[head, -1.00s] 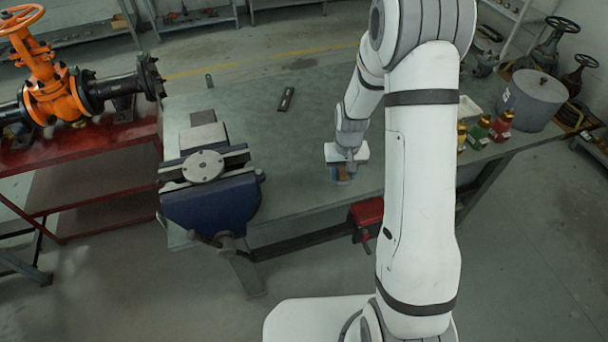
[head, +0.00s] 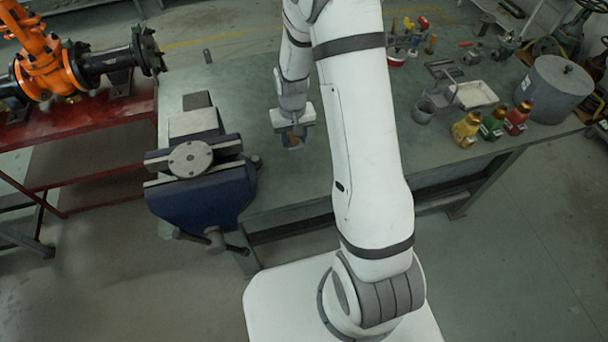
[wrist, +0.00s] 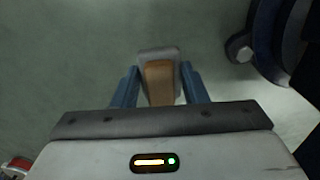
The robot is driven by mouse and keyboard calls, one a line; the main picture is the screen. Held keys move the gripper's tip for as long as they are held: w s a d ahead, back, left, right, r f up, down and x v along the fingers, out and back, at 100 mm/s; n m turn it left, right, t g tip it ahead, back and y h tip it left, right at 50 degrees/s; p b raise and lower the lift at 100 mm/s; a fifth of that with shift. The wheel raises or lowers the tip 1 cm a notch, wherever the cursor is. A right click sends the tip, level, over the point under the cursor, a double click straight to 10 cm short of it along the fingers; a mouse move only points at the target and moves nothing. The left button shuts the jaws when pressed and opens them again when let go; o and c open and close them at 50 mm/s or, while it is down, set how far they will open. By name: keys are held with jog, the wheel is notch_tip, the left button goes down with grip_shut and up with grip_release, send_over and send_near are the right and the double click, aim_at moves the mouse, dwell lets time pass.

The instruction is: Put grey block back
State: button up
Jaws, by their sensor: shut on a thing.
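My gripper (head: 292,136) is shut on a small grey block (wrist: 160,53) with a tan-brown face. In the wrist view the block sits between the two blue fingers (wrist: 160,88) and sticks out past their tips. In the head view my gripper is above the green-grey bench top (head: 262,125), right of the blue vise (head: 205,200). A round grey disc (head: 190,158) lies across the vise jaws. The height of the block above the bench is hard to tell.
The vise handle knob (wrist: 239,48) shows at the upper right of the wrist view. Bench around my gripper looks clear.

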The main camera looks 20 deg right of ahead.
jog(key=shift+s+b, duration=0.2)
jog(key=shift+b, duration=0.45)
notch_tip(320, 180, up, 3)
jog(key=b, duration=0.9)
send_over(301, 178)
notch_tip(301, 178, down, 9)
jog(key=shift+s+f, duration=0.1)
jog(key=shift+f, duration=0.25)
jog(key=o, duration=1)
jog(key=shift+r, duration=0.1)
